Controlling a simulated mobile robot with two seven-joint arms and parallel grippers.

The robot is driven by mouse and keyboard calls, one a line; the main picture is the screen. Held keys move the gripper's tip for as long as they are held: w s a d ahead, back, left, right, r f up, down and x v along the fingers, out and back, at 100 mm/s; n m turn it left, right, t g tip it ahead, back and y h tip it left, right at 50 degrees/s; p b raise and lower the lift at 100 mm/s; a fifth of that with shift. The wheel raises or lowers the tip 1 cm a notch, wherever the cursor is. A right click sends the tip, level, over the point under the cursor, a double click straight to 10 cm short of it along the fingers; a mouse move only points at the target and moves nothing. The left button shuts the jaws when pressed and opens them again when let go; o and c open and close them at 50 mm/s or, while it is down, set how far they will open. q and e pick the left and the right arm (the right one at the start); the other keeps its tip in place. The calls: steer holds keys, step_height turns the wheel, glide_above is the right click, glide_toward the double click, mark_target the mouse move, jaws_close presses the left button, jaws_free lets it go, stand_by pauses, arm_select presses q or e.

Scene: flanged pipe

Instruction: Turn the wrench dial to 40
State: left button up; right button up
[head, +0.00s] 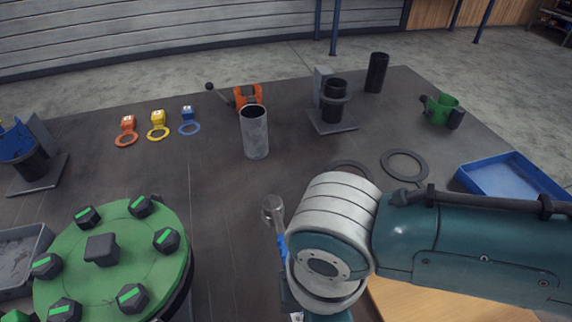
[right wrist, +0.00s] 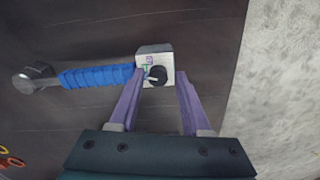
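The torque wrench (head: 272,208) lies on the dark table in the head view, with its metal head toward the back; my right arm hides much of it. In the right wrist view its blue handle (right wrist: 97,76) runs to a grey end box (right wrist: 153,52). A black dial knob (right wrist: 157,75) with a white pointer mark sits on this box, beside a small green and purple display. My right gripper (right wrist: 161,75) is open, its two purple fingers on either side of the knob with gaps between. Whether they touch the box is unclear. My left gripper is not in view.
A green flange (head: 110,250) with several black bolts stands at front left. A grey pipe (head: 255,132), a black ring (head: 404,165), a blue tray (head: 513,177) and coloured ring tools (head: 158,126) are on the table.

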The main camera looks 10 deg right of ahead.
steer(key=shift+o, duration=0.5)
